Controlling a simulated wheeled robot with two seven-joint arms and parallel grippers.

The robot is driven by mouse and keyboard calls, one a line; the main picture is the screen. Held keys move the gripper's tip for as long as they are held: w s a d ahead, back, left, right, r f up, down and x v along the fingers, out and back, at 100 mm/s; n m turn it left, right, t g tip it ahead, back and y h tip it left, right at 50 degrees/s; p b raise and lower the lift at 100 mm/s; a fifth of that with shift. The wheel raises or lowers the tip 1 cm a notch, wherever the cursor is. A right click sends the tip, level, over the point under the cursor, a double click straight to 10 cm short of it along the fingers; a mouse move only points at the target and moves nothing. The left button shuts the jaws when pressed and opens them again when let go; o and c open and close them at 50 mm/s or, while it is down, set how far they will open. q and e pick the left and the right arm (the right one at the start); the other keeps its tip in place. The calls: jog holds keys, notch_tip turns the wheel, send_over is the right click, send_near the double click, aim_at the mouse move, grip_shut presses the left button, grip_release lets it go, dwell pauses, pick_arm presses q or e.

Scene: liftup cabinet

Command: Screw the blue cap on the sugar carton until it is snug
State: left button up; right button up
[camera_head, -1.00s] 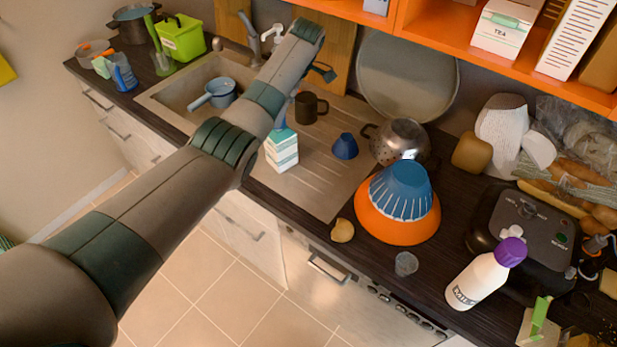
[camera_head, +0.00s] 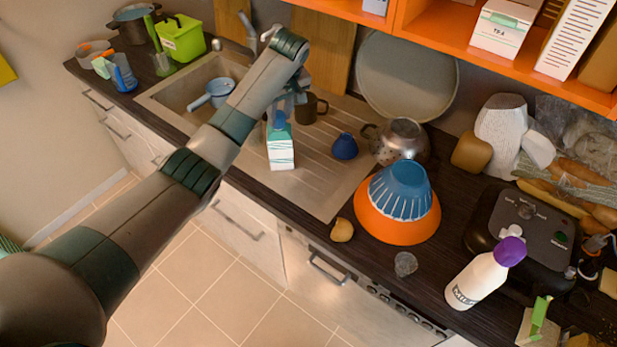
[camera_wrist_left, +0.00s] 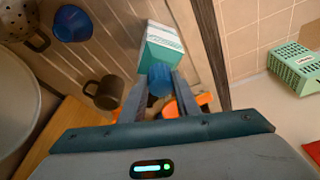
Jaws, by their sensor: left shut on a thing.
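The white and teal sugar carton (camera_head: 281,152) stands upright on the metal drainboard, and its teal top shows in the left wrist view (camera_wrist_left: 160,42). The blue cap (camera_wrist_left: 160,79) is between the fingers of my left gripper (camera_wrist_left: 160,92), at the carton's top. In the head view my left gripper (camera_head: 281,106) comes down from above over the carton and is shut on the cap. The cap's lower edge is hidden, so I cannot tell how tightly it sits. My right gripper is not in view.
A dark mug (camera_head: 309,108) stands close behind the carton, on the right. A small blue cup (camera_head: 345,147) and a steel colander (camera_head: 400,143) are farther right. A blue pan (camera_head: 212,94) lies in the sink. The drainboard in front of the cup is clear.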

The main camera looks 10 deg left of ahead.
aim_at(279, 116)
pick_arm(q)
jog(key=shift+a+f+m, duration=0.1)
jog(key=shift+a+m, duration=0.05)
jog(key=shift+m, duration=0.25)
jog(key=o, duration=1.2)
jog(key=shift+c, duration=0.3)
jog(key=shift+r, duration=3.05)
jog(key=shift+r, duration=0.1)
